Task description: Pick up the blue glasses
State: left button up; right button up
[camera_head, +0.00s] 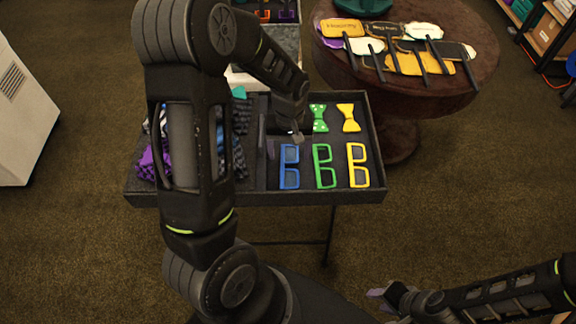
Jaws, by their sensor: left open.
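The blue glasses (289,166) lie in the right part of a dark tray (330,198), at the left end of a row of glasses. My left arm reaches across the tray from the left. My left gripper (282,138) is open, just above and at the far end of the blue glasses; I cannot tell whether it touches them. Its fingers point down and are partly hidden by the wrist. My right gripper (384,298) is low at the bottom of the view, away from the tray, and its finger gap is unclear.
Green glasses (324,166) and yellow glasses (358,165) lie to the right of the blue ones. A green bow tie (319,118) and a yellow bow tie (348,118) lie behind. Patterned cloth items fill the left compartment. A round brown table (480,75) with signs stands behind right.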

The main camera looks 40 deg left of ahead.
aim_at(290, 166)
pick_arm(q)
notch_tip(290, 166, down, 5)
jog(key=shift+d+f+p, duration=0.1)
jog(key=shift+p, duration=0.3)
jog(key=shift+s, duration=0.1)
jog(key=shift+c, duration=0.3)
jog(key=c, duration=1.4)
